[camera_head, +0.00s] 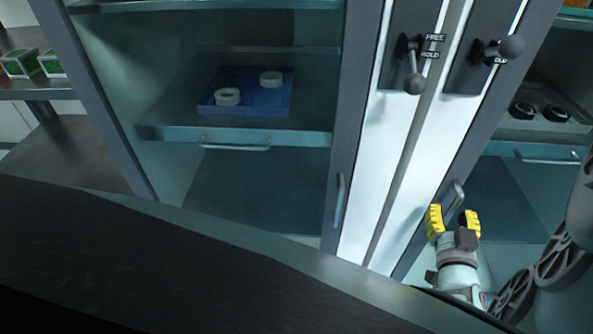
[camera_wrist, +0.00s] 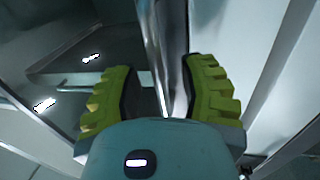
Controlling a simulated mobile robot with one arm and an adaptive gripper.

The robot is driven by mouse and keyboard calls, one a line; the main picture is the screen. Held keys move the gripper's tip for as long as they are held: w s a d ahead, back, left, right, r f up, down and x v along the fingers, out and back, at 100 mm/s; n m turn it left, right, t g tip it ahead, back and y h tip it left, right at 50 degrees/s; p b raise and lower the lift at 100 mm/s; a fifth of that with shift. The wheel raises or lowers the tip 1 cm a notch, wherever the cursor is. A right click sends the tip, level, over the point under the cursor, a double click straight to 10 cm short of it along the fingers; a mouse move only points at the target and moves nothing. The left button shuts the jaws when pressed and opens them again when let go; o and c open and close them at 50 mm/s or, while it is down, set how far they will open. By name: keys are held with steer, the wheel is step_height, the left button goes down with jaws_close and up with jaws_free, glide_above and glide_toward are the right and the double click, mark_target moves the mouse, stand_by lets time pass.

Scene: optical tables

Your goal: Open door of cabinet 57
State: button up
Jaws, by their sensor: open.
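My gripper (camera_head: 454,218), with yellow ribbed fingers, is open at the lower right of the head view. It is at the vertical metal handle (camera_head: 456,196) on the frame of the right cabinet's glass door (camera_head: 500,195). In the wrist view the handle (camera_wrist: 163,45) runs between the two open fingers (camera_wrist: 160,95); I cannot tell whether they touch it. The door looks closed. No number 57 is readable, so I cannot tell which cabinet bears it.
The left cabinet has a glass door with its own handle (camera_head: 339,200); inside, a blue tray (camera_head: 245,105) holds white rings. Two black levers (camera_head: 412,70) (camera_head: 497,48) marked FREE/HOLD are above. A dark surface (camera_head: 130,265) fills the lower left. Shelves with green boxes (camera_head: 22,65) stand left.

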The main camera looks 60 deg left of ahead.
steer(key=shift+w+a, duration=0.2)
steer(key=shift+a, duration=0.05)
steer(key=shift+o, duration=0.5)
steer(key=shift+d+f, duration=0.1)
jaws_close()
